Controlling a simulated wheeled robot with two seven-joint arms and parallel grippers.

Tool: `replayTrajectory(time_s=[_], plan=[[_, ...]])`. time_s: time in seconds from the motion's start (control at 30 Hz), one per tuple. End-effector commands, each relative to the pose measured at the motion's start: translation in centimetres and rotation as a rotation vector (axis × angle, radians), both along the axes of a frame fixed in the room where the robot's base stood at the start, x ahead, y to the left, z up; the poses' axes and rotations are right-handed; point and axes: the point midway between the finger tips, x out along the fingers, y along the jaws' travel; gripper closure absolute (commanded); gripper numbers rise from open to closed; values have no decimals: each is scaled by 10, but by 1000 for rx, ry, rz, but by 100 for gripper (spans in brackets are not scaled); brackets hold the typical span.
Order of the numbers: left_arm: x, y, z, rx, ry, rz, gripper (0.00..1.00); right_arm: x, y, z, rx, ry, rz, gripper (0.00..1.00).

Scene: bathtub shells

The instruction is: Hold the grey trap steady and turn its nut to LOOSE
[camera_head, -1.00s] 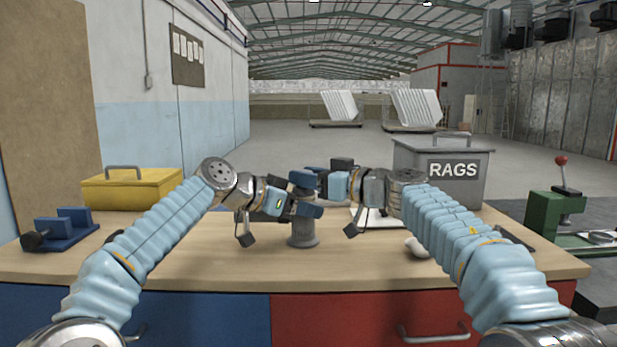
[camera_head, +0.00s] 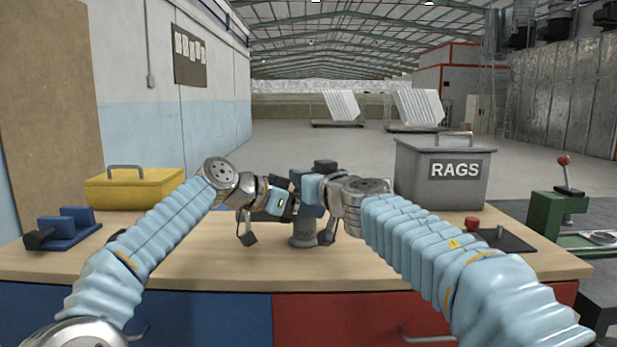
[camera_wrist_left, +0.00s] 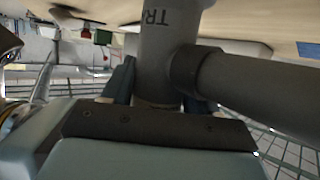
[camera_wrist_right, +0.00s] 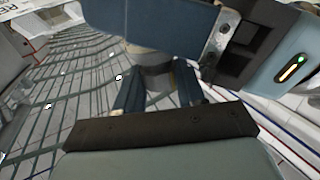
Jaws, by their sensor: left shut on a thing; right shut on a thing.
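The grey trap (camera_head: 303,234) stands on the bench with its round foot showing in the head view; its upper part is hidden behind my grippers. In the left wrist view the trap (camera_wrist_left: 165,45) shows lettering "TRA" and a side pipe. My left gripper (camera_head: 300,206) is shut on the trap's body from the left; its fingers also show in the left wrist view (camera_wrist_left: 150,85). My right gripper (camera_wrist_right: 158,85) is shut, from the right, on a grey round part that appears to be the nut (camera_wrist_right: 154,62). Its marks cannot be read.
A grey RAGS bin (camera_head: 442,185) stands at the back right, a yellow toolbox (camera_head: 135,190) at the back left. A blue fixture (camera_head: 62,228) sits at the left edge. A red knob (camera_head: 472,223) and dark plate (camera_head: 502,239) lie at right. The front middle of the bench is clear.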

Motion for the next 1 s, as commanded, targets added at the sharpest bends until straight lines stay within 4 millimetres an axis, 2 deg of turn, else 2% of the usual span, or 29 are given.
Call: replayTrajectory(time_s=[0.6,0.63,0.7,1.0], plan=[[-2,-2,1,-1,0,-6,83,-1,-1,0,-3,-2,-55,92],[-2,-2,1,-1,0,-6,83,-1,-1,0,-3,-2,-55,58],[-2,-2,1,-1,0,-5,83,-1,-1,0,-2,-3,-55,50],[-1,-1,1,-1,0,-3,83,-2,1,1,-1,-2,-51,50]])
